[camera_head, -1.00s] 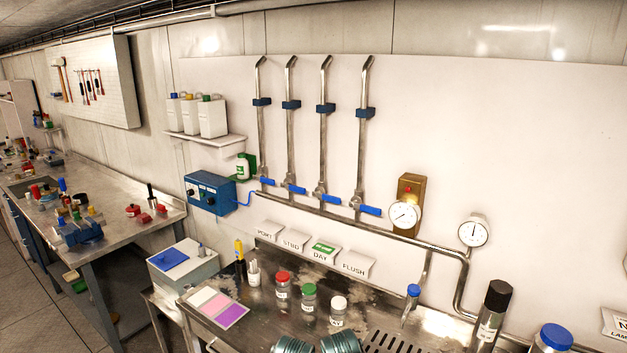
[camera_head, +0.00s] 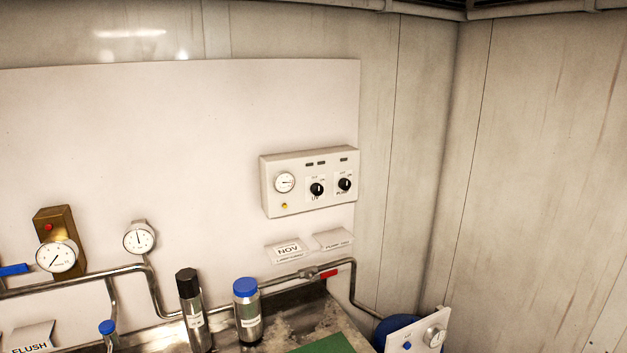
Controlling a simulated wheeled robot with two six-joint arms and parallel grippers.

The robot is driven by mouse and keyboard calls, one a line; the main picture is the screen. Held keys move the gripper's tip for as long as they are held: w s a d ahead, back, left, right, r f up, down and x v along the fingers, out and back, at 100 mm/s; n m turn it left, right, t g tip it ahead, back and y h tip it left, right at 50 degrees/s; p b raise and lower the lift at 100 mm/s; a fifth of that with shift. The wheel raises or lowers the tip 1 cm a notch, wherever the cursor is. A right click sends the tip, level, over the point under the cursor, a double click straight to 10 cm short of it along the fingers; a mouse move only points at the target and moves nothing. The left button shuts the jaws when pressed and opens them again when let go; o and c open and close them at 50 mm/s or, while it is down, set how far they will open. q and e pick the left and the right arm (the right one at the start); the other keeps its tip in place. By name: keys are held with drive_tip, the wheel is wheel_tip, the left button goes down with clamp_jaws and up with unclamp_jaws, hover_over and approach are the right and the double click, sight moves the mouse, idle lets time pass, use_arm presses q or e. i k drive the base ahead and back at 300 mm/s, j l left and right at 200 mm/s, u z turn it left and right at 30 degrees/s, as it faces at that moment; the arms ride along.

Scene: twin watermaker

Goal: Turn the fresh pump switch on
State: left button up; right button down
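A pale control box (camera_head: 309,181) is mounted on the white wall panel, right of the middle. It carries a round gauge (camera_head: 285,182), a small yellow button (camera_head: 285,205) and two black rotary knobs. The left knob (camera_head: 317,189) has a label that seems to read UV. The right knob (camera_head: 345,184) has a label below it that is too small to read surely; it may be the pump switch. Small dark indicator windows (camera_head: 315,163) sit along the top of the box. Neither of my grippers shows in the head view.
Below the box are tilted label cards, one reading NOV (camera_head: 289,249), and a pipe with a red-handled valve (camera_head: 327,274). A black-capped bottle (camera_head: 190,308) and a blue-capped bottle (camera_head: 247,310) stand on the metal bench. A white gauge panel (camera_head: 415,332) is at the lower right.

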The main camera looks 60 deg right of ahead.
sight(344, 183)
drive_tip(key=z, duration=1.9)
